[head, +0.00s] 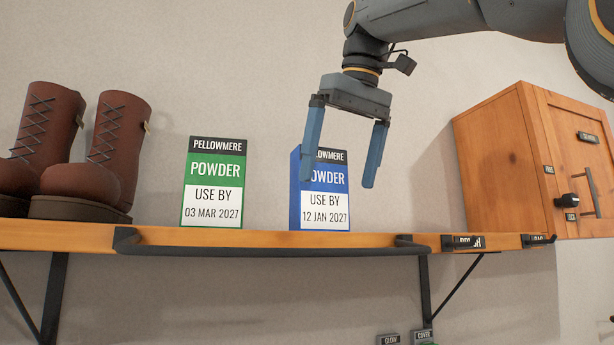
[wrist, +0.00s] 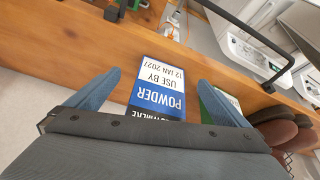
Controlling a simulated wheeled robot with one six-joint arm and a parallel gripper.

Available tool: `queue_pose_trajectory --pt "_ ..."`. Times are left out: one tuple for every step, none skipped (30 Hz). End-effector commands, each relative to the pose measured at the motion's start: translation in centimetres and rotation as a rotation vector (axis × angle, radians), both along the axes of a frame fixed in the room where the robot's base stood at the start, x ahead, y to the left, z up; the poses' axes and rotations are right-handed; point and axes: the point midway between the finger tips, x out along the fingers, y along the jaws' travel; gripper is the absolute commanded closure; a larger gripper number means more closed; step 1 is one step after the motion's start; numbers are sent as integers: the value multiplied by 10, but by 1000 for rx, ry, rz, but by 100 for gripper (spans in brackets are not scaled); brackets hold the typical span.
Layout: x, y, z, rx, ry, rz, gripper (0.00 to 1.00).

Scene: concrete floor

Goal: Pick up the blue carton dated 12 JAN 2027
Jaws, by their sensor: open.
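The blue carton (head: 320,204) stands upright on the wooden shelf and reads "POWDER, USE BY 12 JAN 2027". A green carton (head: 213,195) stands to its left and reads "USE BY 03 MAR 2027". My gripper (head: 341,166) is open and empty, pointing down in front of the blue carton; its left finger covers part of the label. In the wrist view, the blue carton (wrist: 158,88) shows between the fingertips (wrist: 160,82), with no visible contact. The green carton (wrist: 224,106) lies beyond the right finger, partly hidden by it.
The wooden shelf (head: 380,239) has a dark rail (head: 270,250) along its front edge. Brown boots (head: 112,150) stand at the left end. A wooden cabinet (head: 500,150) with a handle hangs at the right.

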Motion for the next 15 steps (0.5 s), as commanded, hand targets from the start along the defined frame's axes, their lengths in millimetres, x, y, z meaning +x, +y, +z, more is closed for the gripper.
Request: queue_pose_trajectory --pt "2 3 6 2 7 -7 0" --pt "3 5 8 3 8 -13 0" --pt "5 6 11 4 12 -21 0" --pt "6 8 12 5 14 -29 0" --pt "9 9 14 7 17 -38 0" --pt "11 10 17 8 20 -50 0" --pt "13 12 19 9 22 -58 0" --pt "15 13 22 11 23 -67 0" --pt "19 15 24 12 27 -81 0" --pt "21 16 26 13 28 -91 0" --pt "24 18 29 14 30 -104 0" --pt "27 20 32 14 32 -119 0" --pt "30 21 35 16 34 -132 0" --pt "33 23 38 19 36 -143 0" --pt "36 25 40 20 38 -159 0"
